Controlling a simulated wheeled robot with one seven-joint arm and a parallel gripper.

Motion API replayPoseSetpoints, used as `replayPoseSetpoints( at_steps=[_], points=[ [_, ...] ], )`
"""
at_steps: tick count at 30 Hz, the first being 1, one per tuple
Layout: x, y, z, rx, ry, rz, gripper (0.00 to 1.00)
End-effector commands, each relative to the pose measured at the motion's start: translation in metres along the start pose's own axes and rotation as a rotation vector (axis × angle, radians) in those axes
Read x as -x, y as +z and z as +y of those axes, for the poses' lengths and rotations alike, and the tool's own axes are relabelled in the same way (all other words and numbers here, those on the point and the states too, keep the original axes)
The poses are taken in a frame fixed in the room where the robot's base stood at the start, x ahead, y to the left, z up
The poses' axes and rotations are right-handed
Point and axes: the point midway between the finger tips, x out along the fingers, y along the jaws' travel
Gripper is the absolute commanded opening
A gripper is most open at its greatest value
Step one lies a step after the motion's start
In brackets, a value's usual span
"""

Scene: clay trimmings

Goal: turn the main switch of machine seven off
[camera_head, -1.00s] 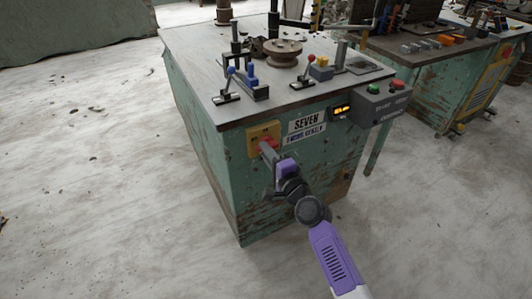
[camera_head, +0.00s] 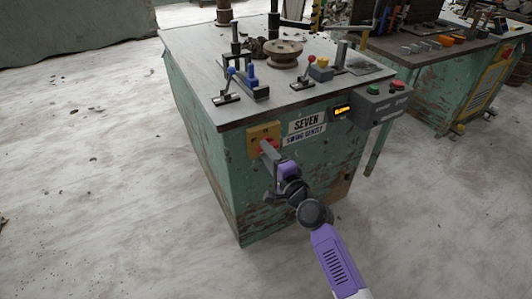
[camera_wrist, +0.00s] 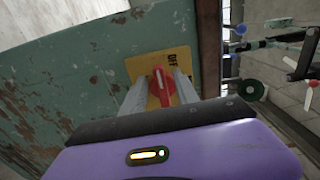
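Machine seven is the worn green cabinet (camera_head: 225,165) with a grey top and a "SEVEN" plate. Its main switch is a red handle (camera_wrist: 161,84) on a yellow plate (camera_wrist: 143,66) at the front left corner, and "OFF" shows on the plate in the wrist view. The red handle also shows in the head view (camera_head: 262,149), partly hidden. My gripper (camera_wrist: 163,85) is at the switch, one finger on each side of the handle and seemingly closed against it. The handle lies lengthwise between the fingers.
A grey box (camera_head: 385,104) with a green and a red button sits at the cabinet's right front corner. A small lit display (camera_head: 342,111) is beside it. Toggle clamps and a round spool (camera_head: 283,50) stand on top. The floor left is clear.

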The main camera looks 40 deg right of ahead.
Motion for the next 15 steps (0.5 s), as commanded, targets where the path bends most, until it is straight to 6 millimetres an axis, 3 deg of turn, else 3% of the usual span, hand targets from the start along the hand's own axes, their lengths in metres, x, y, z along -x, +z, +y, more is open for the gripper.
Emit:
replayPoseSetpoints(
  at_steps=[9,15],
  points=[
    [0.05,0.001,0.001,0.0,0.003,-0.001,0.36],
    [0.069,0.0,0.001,0.002,0.002,0.0,0.36]
  ],
)
